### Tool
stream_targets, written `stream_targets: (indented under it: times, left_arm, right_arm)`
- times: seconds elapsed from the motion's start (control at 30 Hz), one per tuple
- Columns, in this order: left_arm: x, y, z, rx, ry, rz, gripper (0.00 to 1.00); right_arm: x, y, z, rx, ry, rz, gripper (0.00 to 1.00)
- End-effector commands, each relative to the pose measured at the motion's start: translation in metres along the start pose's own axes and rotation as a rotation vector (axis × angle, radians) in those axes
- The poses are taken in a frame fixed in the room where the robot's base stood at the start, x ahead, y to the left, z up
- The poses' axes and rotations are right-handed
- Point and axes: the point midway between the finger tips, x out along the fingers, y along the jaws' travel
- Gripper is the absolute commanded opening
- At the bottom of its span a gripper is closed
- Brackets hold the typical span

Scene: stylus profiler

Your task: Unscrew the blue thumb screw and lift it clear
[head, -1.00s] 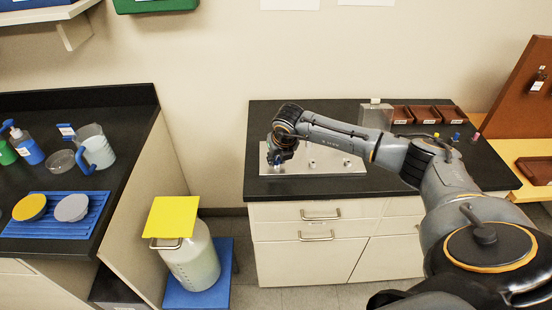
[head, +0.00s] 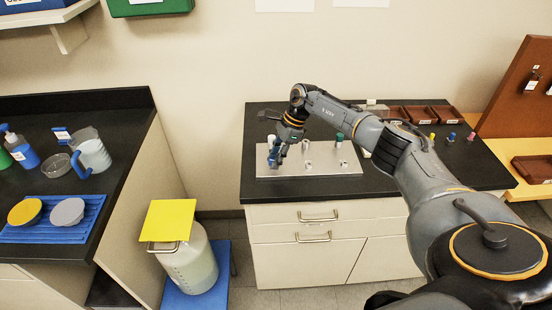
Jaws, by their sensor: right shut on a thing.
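The blue thumb screw (head: 273,158) is at the left part of a flat metal plate (head: 345,165) on the black counter. My right gripper (head: 275,160) reaches down over the plate and is shut on the blue thumb screw, partly covering it. The fingers are small in this view, and I cannot tell whether the screw's lower end is in the plate or above it. My left gripper is not in view.
A green-topped post (head: 339,139) and small pale fittings (head: 308,165) stand on the plate. Brown trays (head: 418,115) and small coloured pieces (head: 452,136) lie to the right.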

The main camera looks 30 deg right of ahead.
Motion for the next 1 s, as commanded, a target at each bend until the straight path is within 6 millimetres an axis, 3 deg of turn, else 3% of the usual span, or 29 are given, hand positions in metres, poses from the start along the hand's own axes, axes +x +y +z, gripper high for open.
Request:
stream_targets:
  times: [0.3, 0.5, 0.53, 0.6, 1.0]
  left_arm:
    - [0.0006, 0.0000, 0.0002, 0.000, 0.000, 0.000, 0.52]
    - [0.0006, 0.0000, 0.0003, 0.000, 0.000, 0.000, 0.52]
    - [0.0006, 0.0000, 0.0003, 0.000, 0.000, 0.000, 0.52]
    - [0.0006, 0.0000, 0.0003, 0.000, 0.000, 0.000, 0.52]
    - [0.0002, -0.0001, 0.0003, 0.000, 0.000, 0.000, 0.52]
  right_arm:
    - [0.0048, -0.0017, 0.0044, -0.423, 0.002, 0.181, 0.00]
    - [0.0055, 0.0001, 0.0016, -0.483, 0.003, 0.206, 0.00]
    - [0.0057, 0.0001, 0.0017, -0.483, 0.003, 0.206, 0.28]
    - [0.0056, 0.0000, 0.0019, -0.483, 0.002, 0.205, 0.38]
    - [0.0023, 0.0001, -0.0013, -0.390, 0.004, 0.161, 0.38]
